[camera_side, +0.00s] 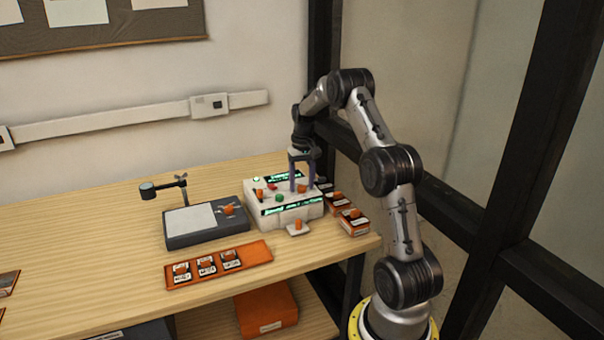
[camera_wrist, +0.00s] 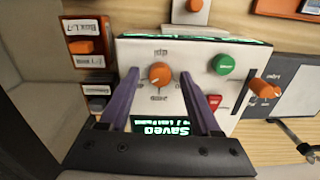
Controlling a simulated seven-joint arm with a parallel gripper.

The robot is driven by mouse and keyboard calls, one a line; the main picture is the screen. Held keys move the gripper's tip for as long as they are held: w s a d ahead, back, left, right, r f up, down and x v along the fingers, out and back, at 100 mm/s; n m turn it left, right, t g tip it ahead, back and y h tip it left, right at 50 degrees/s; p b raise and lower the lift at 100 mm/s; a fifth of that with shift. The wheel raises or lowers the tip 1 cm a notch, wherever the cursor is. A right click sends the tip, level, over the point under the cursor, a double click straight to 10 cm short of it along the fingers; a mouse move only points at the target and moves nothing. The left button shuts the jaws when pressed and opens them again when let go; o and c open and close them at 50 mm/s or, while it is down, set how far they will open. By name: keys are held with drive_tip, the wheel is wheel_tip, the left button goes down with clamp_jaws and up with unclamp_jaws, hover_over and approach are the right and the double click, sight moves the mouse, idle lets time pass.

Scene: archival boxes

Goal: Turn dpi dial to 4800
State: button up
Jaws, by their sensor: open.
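The white control box (camera_side: 285,205) stands on the wooden table below my gripper (camera_side: 302,186). In the wrist view its top shows upside down, with an orange dial (camera_wrist: 159,75) under a "dpi" label. The dial's pointer setting is too small to read surely. A green button (camera_wrist: 223,64) and a red triangular button (camera_wrist: 213,102) sit beside it. Contact is not visible.
A dark grey copy stand (camera_side: 205,222) with another orange knob (camera_wrist: 265,88) is beside the box. Small labelled boxes (camera_side: 353,222) stand at its right. An orange tray (camera_side: 220,264) with several small labelled boxes lies in front. The table's left part is mostly clear.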

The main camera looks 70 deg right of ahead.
sight(303, 186)
wheel_tip(303, 186, up, 14)
idle(0.5)
drive_tip(key=shift+s+d+f, duration=0.1)
drive_tip(key=shift+f, duration=0.05)
